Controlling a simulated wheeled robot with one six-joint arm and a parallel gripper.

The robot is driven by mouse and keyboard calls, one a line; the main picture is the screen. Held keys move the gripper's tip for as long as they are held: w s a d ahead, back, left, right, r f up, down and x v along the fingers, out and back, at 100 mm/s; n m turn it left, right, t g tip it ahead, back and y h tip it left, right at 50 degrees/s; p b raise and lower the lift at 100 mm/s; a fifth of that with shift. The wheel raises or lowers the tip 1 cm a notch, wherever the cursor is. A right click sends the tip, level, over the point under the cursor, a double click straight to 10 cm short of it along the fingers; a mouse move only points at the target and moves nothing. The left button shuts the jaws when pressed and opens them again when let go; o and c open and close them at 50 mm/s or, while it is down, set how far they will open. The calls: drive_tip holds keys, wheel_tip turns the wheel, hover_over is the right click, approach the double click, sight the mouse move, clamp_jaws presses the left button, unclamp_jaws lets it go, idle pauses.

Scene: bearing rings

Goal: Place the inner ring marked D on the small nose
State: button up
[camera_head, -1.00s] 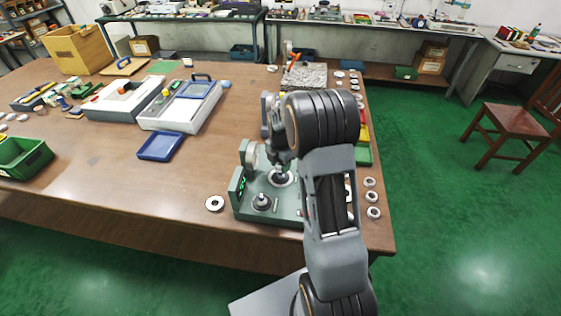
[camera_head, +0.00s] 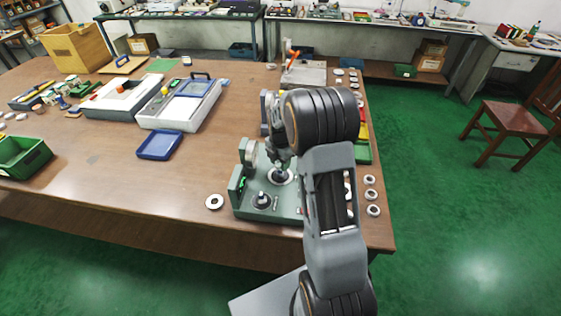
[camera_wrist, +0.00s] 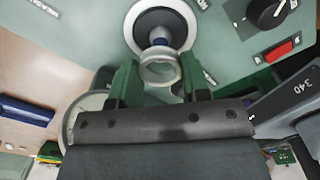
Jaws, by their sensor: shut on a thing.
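My gripper (camera_wrist: 158,86) is shut on a pale metal ring (camera_wrist: 160,72), held between its green fingers in the wrist view. The mark on the ring cannot be read. Just beyond the ring in that view is a nose (camera_wrist: 160,28) with a dark round base and light rim, on the grey-green machine. Whether ring and nose touch cannot be told. In the head view, my gripper (camera_head: 281,172) is over the machine's rear nose base (camera_head: 281,177), partly hidden by my arm. A smaller-looking nose (camera_head: 262,199) stands at the machine's front.
The grey-green machine (camera_head: 240,207) has a green display at its left and a round part on a post. A loose ring (camera_head: 214,202) lies left of it. Several rings (camera_head: 371,194) lie near the table's right edge. A blue tray (camera_head: 160,145) lies left; the table between is clear.

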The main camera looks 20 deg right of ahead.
sight(280, 172)
drive_tip(key=shift+f, duration=0.15)
drive_tip(key=shift+f+b, duration=1.75)
drive_tip(key=shift+f, duration=0.5)
drive_tip(key=o, duration=1)
drive_tip(key=shift+r, duration=0.1)
wheel_tip(280, 172, up, 14)
idle(0.3)
